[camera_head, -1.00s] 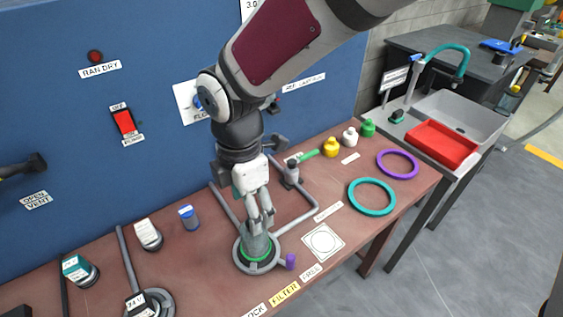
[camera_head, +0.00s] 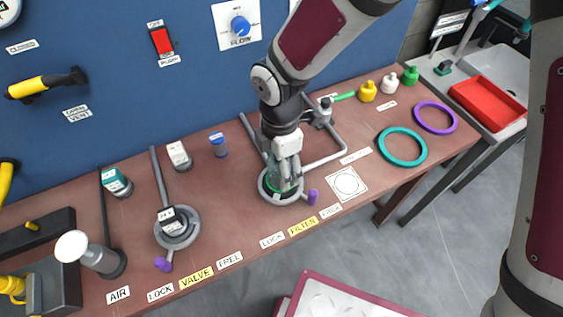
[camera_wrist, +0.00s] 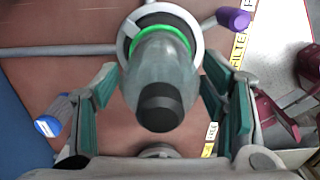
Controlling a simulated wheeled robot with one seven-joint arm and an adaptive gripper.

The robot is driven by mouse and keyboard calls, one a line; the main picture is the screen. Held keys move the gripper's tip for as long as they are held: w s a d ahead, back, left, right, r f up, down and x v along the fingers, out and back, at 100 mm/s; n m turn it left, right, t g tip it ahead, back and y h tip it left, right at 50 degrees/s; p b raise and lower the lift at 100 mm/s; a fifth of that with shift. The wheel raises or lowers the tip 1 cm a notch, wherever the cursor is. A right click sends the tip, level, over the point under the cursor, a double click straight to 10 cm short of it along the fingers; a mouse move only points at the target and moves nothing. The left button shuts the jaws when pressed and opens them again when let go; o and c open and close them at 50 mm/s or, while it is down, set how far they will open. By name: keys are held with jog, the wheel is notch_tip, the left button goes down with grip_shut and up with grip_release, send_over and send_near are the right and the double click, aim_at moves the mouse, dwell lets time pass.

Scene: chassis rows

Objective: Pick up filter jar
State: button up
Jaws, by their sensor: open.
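The filter jar (camera_wrist: 158,62) is a grey translucent cylinder with a dark end cap. It sits upright in a round grey holder with a green ring; the holder's rim (camera_head: 268,195) shows in the head view. My gripper (camera_head: 283,178) points down over the jar, and the fingers hide most of it in the head view. In the wrist view my gripper (camera_wrist: 160,112) is open, with one green-padded finger on each side of the jar and gaps between pads and jar. A purple lever (camera_head: 313,197) sticks out at the holder's right; it also shows in the wrist view (camera_wrist: 232,18).
A similar holder (camera_head: 177,228) with a valve stands to the left. Grey pipes (camera_head: 325,162) run behind the jar. A blue-capped bottle (camera_head: 218,144) stands behind left. Teal ring (camera_head: 402,147) and purple ring (camera_head: 435,117) lie right. A white square pad (camera_head: 346,185) is bare.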

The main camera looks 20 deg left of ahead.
jog(key=c, duration=1)
jog(key=shift+r, duration=0.1)
notch_tip(320, 180, up, 10)
jog(key=shift+f, duration=0.1)
